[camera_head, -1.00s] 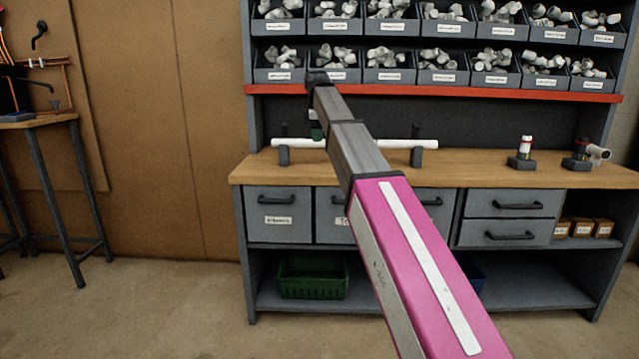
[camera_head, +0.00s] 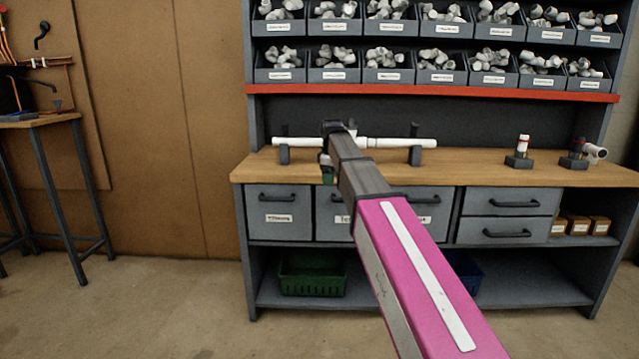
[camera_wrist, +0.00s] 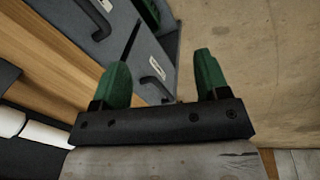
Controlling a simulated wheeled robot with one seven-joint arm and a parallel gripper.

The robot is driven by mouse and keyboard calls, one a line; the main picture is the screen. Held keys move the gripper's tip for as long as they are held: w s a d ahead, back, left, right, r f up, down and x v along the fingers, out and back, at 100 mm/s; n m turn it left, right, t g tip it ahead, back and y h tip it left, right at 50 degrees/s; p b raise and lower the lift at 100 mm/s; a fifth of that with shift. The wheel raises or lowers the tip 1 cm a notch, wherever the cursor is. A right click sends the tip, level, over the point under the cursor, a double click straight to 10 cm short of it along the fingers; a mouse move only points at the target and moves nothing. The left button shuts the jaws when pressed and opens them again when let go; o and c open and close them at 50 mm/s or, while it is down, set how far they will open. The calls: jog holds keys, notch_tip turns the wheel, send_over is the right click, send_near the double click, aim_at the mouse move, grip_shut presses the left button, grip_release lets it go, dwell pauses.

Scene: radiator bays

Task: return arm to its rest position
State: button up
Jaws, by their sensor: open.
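My arm reaches forward from the lower right of the head view, with its pink link nearest and grey links beyond. My gripper (camera_head: 328,176) hangs at its far end, in front of the workbench's front edge; only a bit of green finger shows there. In the wrist view my gripper (camera_wrist: 163,85) has its two green fingers spread wide with nothing between them. The drawer fronts (camera_wrist: 150,55) and the floor (camera_wrist: 235,60) lie beyond the fingers.
The workbench (camera_head: 470,172) has a white pipe (camera_head: 295,142) on dark stands, partly hidden by my arm. Fittings on small bases (camera_head: 520,162) stand at the right. Bins of white fittings (camera_head: 387,75) fill the shelves above. A green crate (camera_head: 312,278) sits below.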

jog(key=s+d+f+m, duration=0.35)
jog(key=s+f, duration=0.25)
jog(key=f, duration=0.5)
jog(key=s+d+f+m, duration=0.3)
jog(key=s+d+f, duration=0.2)
jog(key=f, duration=0.5)
jog(key=s+d+f+m+g, duration=0.1)
jog(key=s+d+f+m, duration=0.2)
jog(key=s+f, duration=0.5)
jog(key=s+d+f+m, duration=0.3)
jog(key=s+f+m, duration=0.1)
jog(key=s+f, duration=0.4)
jog(key=shift+s+g, duration=0.4)
jog(key=shift+s, duration=0.5)
